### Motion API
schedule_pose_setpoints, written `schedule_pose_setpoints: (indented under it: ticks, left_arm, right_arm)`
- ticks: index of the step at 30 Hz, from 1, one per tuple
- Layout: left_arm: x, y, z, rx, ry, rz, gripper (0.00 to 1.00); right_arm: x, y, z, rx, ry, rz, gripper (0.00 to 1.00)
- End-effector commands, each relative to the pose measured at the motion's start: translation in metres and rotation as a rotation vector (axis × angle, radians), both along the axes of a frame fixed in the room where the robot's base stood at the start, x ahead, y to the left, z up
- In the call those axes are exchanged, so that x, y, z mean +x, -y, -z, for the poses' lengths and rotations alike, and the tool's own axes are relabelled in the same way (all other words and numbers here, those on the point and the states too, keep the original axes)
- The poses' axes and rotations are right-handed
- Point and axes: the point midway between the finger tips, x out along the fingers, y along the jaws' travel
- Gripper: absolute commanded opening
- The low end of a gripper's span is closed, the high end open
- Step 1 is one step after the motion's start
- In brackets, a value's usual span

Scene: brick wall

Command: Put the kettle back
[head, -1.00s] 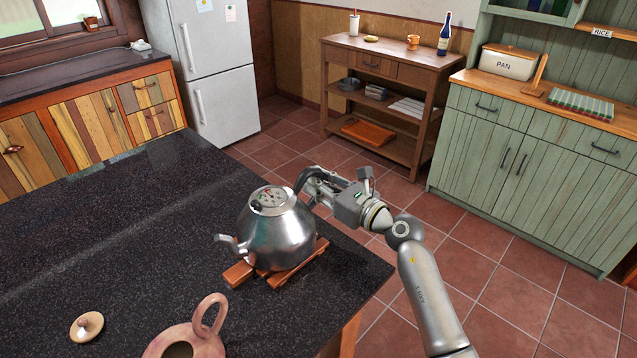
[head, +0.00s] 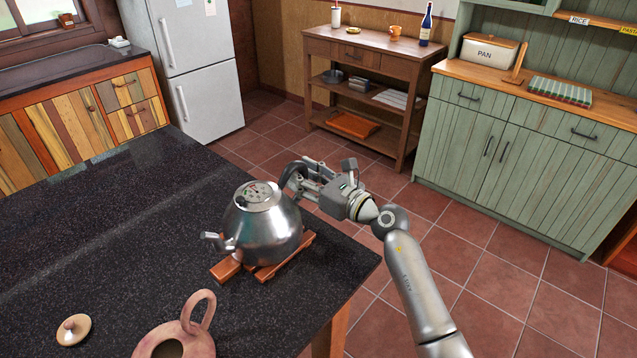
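The kettle (head: 262,232) is a rounded silver metal pot with a short spout on the left and a round top that looks like a dial. It stands on a reddish wooden trivet (head: 287,262) near the right edge of the black speckled counter (head: 110,235). My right gripper (head: 305,178) is at the kettle's dark curved handle, on its right upper side. The fingers overlap the handle, and I cannot tell whether they are closed on it. My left gripper is not in view.
The counter's left part is clear. Behind are a fridge (head: 200,105), a wooden shelf table (head: 368,75) and a green cabinet (head: 505,165).

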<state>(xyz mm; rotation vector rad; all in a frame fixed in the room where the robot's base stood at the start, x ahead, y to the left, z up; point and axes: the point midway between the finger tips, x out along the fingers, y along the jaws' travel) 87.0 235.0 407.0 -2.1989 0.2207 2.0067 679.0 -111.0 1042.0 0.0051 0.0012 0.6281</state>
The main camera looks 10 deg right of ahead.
Motion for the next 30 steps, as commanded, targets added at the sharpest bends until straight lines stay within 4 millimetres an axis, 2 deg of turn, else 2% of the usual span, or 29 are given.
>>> schedule_pose_setpoints:
  ticks: [16, 21, 30]
  left_arm:
    - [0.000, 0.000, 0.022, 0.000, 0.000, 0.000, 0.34]
    - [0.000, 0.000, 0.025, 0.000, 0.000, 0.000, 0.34]
    - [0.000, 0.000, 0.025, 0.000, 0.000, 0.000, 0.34]
  right_arm:
    - [-0.082, 0.059, 0.004, -0.005, -0.001, 0.000, 0.39]
    - [-0.094, 0.069, 0.002, -0.003, 0.000, 0.000, 0.39]
    - [-0.097, 0.070, 0.000, -0.001, 0.000, 0.000, 0.39]
